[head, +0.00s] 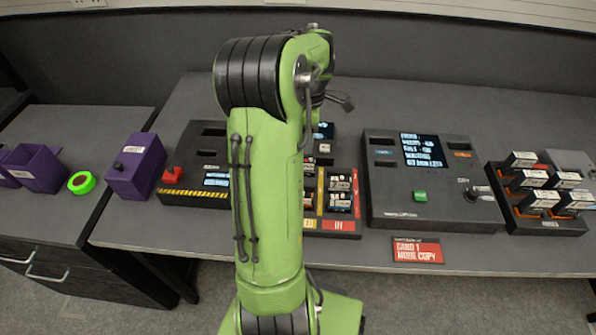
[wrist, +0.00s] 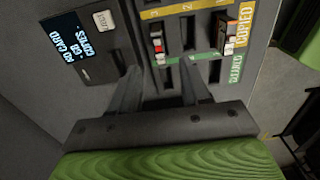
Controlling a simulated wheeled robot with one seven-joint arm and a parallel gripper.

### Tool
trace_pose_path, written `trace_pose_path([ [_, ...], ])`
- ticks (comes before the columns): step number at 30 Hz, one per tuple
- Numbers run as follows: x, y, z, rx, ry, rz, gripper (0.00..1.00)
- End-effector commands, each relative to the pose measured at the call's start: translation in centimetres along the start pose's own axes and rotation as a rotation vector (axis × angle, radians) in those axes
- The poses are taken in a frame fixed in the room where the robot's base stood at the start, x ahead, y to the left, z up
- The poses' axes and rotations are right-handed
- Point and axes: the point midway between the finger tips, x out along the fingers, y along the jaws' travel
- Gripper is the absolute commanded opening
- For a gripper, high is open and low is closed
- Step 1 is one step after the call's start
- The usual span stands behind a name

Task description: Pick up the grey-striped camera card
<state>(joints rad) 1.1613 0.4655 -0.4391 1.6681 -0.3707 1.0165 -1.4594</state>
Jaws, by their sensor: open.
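My gripper (wrist: 159,70) is open in the wrist view, its two dark fingers pointing down over a black slotted card tray (wrist: 207,71). Nothing is seen between the fingers. Beyond the fingertips, one small card with white and red marks (wrist: 157,44) stands in a slot. Another card, white and orange (wrist: 223,40), stands in a slot near the yellow COPIED label. I cannot make out a grey stripe on either card. In the head view, my green arm hides my gripper and part of the tray; cards (head: 340,183) show in the tray above the red IN label.
A device with a screen (wrist: 70,38) stands beside the tray. In the head view, a copier box (head: 385,200) and a rack of white blocks (head: 517,205) are at right. A red sign (head: 417,251) is at the front edge. A purple box (head: 133,173) is at left.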

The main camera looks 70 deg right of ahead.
Motion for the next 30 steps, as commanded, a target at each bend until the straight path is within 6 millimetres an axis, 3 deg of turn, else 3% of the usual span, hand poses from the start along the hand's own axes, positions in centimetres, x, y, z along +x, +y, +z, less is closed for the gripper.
trace_pose_path([
  [1,1.9,-0.1,0.0,0.001,-0.001,-0.005,0.47],
  [4,4.2,-0.1,-0.1,0.000,0.000,-0.004,0.47],
  [11,7.1,0.0,-0.2,0.001,0.000,-0.001,0.47],
  [16,10.5,0.1,-0.4,0.002,0.000,-0.003,0.47],
  [25,11.2,0.1,-0.4,0.001,0.000,0.002,0.47],
  [30,11.2,0.1,-0.4,0.001,0.000,0.001,0.22],
])
